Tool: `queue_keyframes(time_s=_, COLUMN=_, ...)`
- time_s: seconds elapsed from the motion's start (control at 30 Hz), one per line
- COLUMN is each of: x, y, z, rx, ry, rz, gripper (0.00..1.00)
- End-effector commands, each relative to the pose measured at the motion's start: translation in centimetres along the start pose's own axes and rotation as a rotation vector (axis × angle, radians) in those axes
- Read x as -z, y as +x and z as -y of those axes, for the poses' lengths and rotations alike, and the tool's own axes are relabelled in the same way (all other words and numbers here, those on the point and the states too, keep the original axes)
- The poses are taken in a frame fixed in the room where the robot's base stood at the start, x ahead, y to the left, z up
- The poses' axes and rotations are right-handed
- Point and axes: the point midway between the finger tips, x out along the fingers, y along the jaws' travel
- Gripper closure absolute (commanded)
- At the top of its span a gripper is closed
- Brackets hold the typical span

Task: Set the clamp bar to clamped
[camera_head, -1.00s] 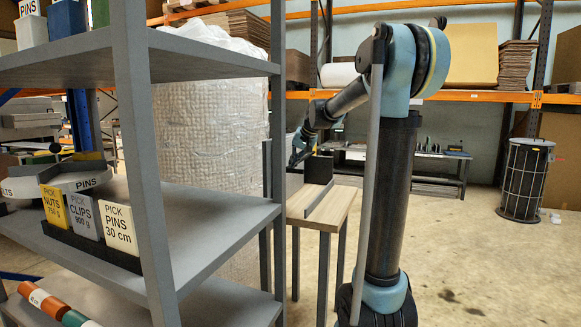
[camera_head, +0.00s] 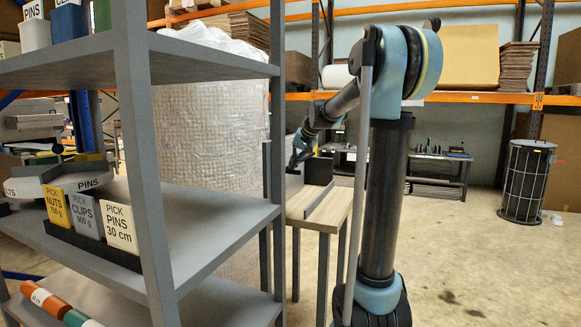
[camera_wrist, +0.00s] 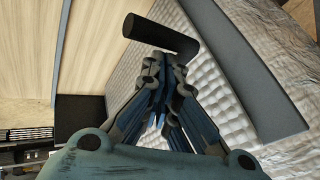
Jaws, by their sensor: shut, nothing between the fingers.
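My gripper (camera_wrist: 166,68) is shut and empty in the wrist view, with its fingertips just below a dark cylindrical bar (camera_wrist: 160,36). Whether they touch it I cannot tell. This bar looks like the clamp bar's handle, but its mount is not clear. In the head view my gripper (camera_head: 293,165) is small, above the far left part of a wooden-topped table (camera_head: 330,215). A dark upright block (camera_head: 319,172) and a long grey rail (camera_head: 318,200) stand on that table. The bar cannot be made out in the head view.
A grey shelf unit (camera_head: 205,225) with labelled pick bins (camera_head: 120,228) fills the left foreground. A wrapped pallet load (camera_head: 210,120) stands behind it. In the wrist view a dark panel (camera_wrist: 248,70) lies to the right. The floor right of the table is open.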

Motion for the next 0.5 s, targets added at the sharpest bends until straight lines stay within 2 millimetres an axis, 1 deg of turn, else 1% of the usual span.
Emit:
queue_keyframes(time_s=0.03, x=0.0, y=-0.5, z=-0.7, rx=-0.001, ry=0.002, rz=-0.001, gripper=1.00)
queue_keyframes(time_s=0.1, x=-0.1, y=-1.3, z=-1.4, rx=0.000, ry=0.000, rz=0.000, gripper=1.00)
queue_keyframes(time_s=0.3, x=-0.5, y=-5.4, z=-0.8, rx=0.001, ry=-0.003, rz=0.000, gripper=1.00)
queue_keyframes(time_s=0.5, x=-0.7, y=-8.8, z=-0.4, rx=0.001, ry=-0.004, rz=0.000, gripper=1.00)
